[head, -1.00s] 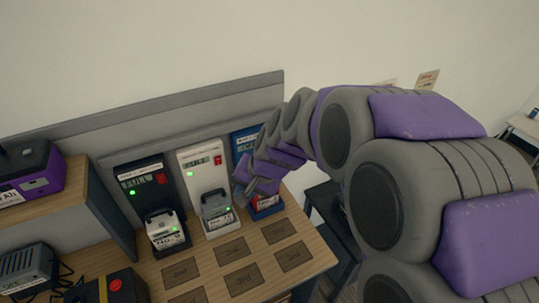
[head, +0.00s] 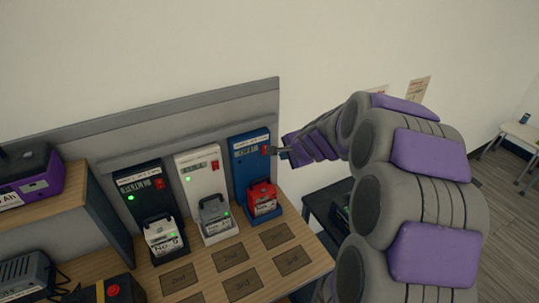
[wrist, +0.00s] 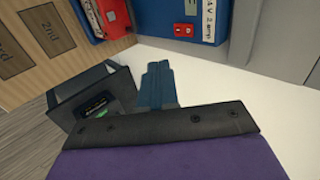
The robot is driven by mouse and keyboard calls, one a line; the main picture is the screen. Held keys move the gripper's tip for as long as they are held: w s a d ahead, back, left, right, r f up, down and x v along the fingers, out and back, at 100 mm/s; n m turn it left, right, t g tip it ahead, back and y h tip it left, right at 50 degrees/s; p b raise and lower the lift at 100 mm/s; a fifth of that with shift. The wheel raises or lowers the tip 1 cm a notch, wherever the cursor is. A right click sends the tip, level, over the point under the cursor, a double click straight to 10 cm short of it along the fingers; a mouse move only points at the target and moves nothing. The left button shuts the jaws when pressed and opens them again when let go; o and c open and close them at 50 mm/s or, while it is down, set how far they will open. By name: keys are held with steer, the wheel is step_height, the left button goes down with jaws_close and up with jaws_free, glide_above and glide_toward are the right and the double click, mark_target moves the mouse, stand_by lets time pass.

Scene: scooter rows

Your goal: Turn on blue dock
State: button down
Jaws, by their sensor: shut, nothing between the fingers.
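The blue dock (head: 243,178) stands upright at the right end of the dock row, and its side shows at the top of the wrist view (wrist: 218,10). Its red switch (head: 265,150) is on the right of its face; it also shows in the wrist view (wrist: 184,30). A red battery (head: 262,199) sits in its base. I see no green light on it. My gripper (head: 279,151) is shut and empty, just right of the switch; I cannot tell if they touch. In the wrist view, its fingers (wrist: 160,82) look apart from the switch.
A black dock (head: 140,189) and a white dock (head: 199,170), both with green lights and batteries, stand left. Marked pads (head: 229,256) on the wooden bench in front are empty. A purple box (head: 32,180) is on the left shelf. A dark stand (head: 325,208) is right of the bench.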

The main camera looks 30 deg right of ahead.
steer(key=b+x, duration=0.1)
steer(key=x, duration=0.3)
steer(key=w+r+b+x, duration=0.1)
steer(key=x, duration=0.3)
steer(key=w+b+x, duration=0.1)
steer(key=x, duration=0.4)
steer(key=shift+r, duration=0.45)
steer(key=shift+w, duration=0.1)
steer(key=shift+r+p, duration=0.8)
steer(key=shift+p, duration=0.15)
steer(key=shift+f, duration=0.1)
